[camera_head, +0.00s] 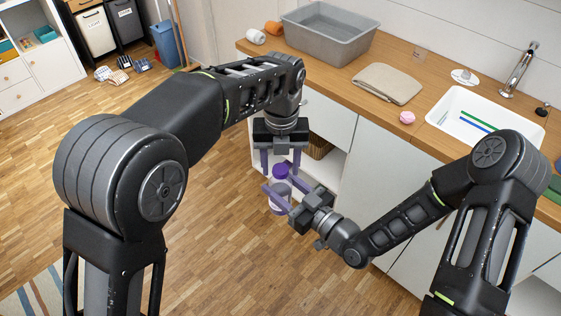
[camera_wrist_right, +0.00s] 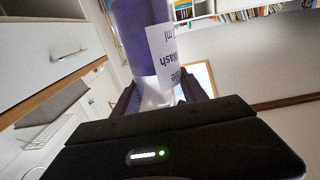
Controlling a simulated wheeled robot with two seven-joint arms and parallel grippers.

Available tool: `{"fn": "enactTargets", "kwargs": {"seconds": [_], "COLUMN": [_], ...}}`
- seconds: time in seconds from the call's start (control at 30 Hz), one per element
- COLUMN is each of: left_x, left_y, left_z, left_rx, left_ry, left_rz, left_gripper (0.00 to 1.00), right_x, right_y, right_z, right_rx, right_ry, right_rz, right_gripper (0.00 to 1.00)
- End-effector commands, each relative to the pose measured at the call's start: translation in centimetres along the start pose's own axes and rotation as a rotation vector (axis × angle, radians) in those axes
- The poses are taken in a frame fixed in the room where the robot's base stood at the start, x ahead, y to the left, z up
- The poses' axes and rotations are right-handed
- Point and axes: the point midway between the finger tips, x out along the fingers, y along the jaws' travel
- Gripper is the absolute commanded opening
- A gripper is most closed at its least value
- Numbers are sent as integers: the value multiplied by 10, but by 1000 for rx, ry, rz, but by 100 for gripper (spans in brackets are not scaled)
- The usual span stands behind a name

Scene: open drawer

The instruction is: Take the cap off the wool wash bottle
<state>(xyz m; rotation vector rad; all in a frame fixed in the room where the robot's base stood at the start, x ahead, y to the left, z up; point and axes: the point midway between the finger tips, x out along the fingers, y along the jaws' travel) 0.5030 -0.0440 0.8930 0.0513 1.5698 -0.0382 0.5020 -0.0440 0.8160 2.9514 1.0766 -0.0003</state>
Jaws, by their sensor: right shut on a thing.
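My right gripper (camera_head: 284,191) is shut on the bottle's body, one finger on each side. In the right wrist view the bottle (camera_wrist_right: 158,45) stands between the fingers, with a white label reading "Wash" and "ml". My left gripper (camera_head: 281,162) points down just above the cap. Its two purple fingers are apart, and I see no cap gripped between them. The exact gap between these fingers and the cap is hard to tell.
The wooden counter (camera_head: 335,72) carries a grey basin (camera_head: 330,38), a folded cloth (camera_head: 387,83), a pink ball-like item (camera_head: 407,117) and a white sink (camera_head: 466,105). White cabinets (camera_head: 397,202) stand close behind and right of the grippers.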

Motion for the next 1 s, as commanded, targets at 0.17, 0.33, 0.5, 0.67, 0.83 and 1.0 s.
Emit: {"fn": "enactTargets", "kwargs": {"seconds": [0.17, 0.33, 0.5, 0.67, 0.83, 1.0], "left_x": [0, 0, 0, 0, 0, -1], "left_y": [0, 0, 0, 0, 0, 0], "left_z": [0, 0, 0, 0, 0, 0], "left_rx": [0, 0, 0, 0, 0, -71], "left_ry": [0, 0, 0, 0, 0, 0], "left_rz": [0, 0, 0, 0, 0, -1], "left_gripper": [36, 22, 8, 0, 0, 0], "right_x": [0, 0, 0, 0, 0, 0], "right_y": [0, 0, 0, 0, 0, 0], "right_z": [-1, -1, -1, -1, -1, -1], "right_rx": [-1, 0, 0, 0, 0, 0], "right_ry": [2, 2, 2, 2, 2, 2], "right_rz": [0, 0, 0, 0, 0, 0], "right_gripper": [0, 0, 0, 0, 0, 0]}}
